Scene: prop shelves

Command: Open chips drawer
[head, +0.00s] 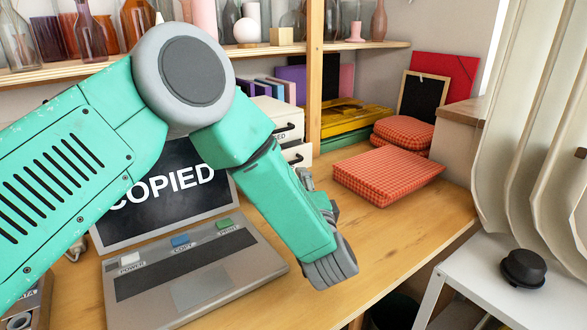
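A small white drawer unit (294,153) stands on the wooden desk behind my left arm. Two stacked drawer fronts with dark handles show. The upper drawer (284,124) carries a partly covered label ending in "SED", and the arm hides much of the unit's left side. No label reading "chips" can be made out. My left gripper (335,262) hangs over the desk, in front of the drawer unit and right of the laptop. Its fingers are partly hidden by the forearm, and nothing shows in them. My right gripper is not in view.
A laptop (192,290) showing "COPIED" stands under my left arm. Red checkered cloths (388,175) lie on the desk at right. A shelf (370,46) with bottles and vases runs above. A black knob-like object (523,268) sits on a white table at lower right.

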